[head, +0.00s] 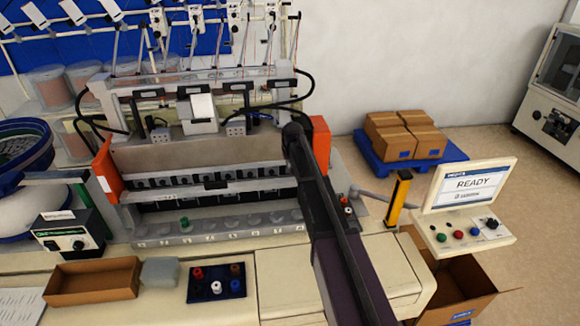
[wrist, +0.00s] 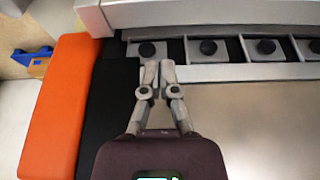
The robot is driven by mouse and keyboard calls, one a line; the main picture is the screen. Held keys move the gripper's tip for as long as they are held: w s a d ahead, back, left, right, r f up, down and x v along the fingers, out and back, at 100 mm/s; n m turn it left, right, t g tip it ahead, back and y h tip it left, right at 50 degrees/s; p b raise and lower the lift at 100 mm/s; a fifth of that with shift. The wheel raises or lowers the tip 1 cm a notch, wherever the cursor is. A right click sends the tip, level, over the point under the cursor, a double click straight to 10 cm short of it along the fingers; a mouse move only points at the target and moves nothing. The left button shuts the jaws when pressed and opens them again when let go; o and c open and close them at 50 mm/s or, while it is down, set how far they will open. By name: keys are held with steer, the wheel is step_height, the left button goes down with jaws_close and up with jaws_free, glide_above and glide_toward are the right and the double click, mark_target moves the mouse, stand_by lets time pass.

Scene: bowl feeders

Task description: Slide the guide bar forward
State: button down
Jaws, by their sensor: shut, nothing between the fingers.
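A long pale bar, which I take to be the guide bar (head: 255,183), runs across the front of the machine with a small dark block near its middle. A pale bar, seemingly the same one, crosses the top of the wrist view (wrist: 200,14). My gripper (wrist: 158,68) is shut and empty. Its fingertips are at the right-hand end of the machine, by a row of dark round knobs and short of the pale bar. I cannot tell whether they touch anything. In the head view my arm hides the fingers and the bar's right end.
An orange end block (wrist: 55,105) stands close beside my gripper, with a black strip between. A beige plate (head: 195,153) lies behind the knobs. A yellow post (head: 398,197) and a READY screen (head: 472,186) stand at the right. Coloured pegs sit in a dark tray (head: 203,295).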

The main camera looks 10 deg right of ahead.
steer(key=b+x, duration=0.8)
steer(key=shift+f, duration=0.35)
steer(key=shift+w, duration=0.15)
stand_by(0.4)
steer(key=s, duration=1)
steer(key=shift+a, duration=0.15)
steer(key=shift+f, duration=0.1)
steer(key=shift+r+p, duration=0.25)
steer(key=shift+p, duration=0.2)
steer(key=p+v, duration=0.8)
steer(key=v, duration=0.1)
steer(key=shift+w+r, duration=0.2)
steer(key=shift+r, duration=0.1)
